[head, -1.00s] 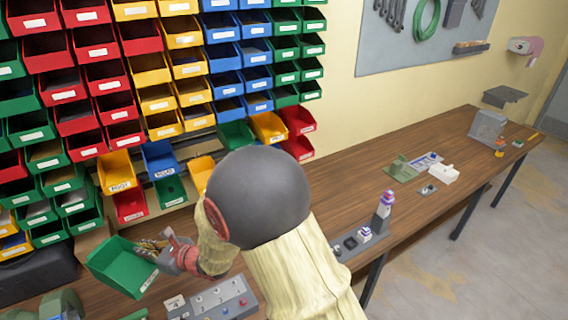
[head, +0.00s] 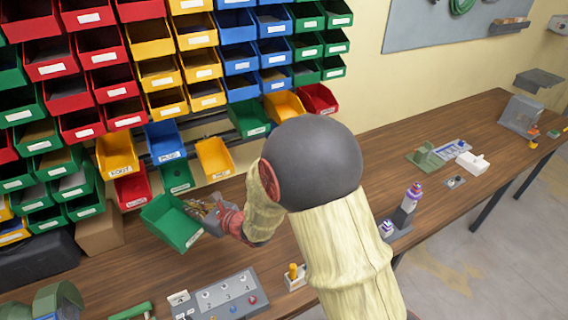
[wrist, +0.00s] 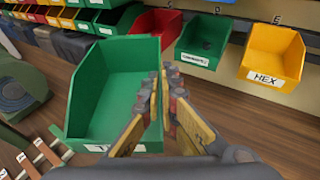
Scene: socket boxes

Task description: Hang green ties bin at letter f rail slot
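The green ties bin (head: 168,222) hangs in the air above the bench, open side up and slightly tilted. My gripper (head: 207,212) is shut on one side wall of it. In the wrist view the green bin (wrist: 112,92) fills the left half, with a partly hidden label starting with "T", and my gripper fingers (wrist: 165,100) pinch its right wall. The rail (wrist: 235,22) carries small letters, one reading "E"; no letter F can be made out. The rail (head: 205,130) also shows in the head view behind the hung bins, partly hidden by my arm.
Yellow bins (head: 118,155), (head: 214,158), a blue bin (head: 164,142), a red bin (head: 132,190) and another green bin (head: 177,177) are close beyond the held bin. A grey numbered box (head: 225,295) and cardboard box (head: 100,230) stand on the bench. The bench's right part has clear patches.

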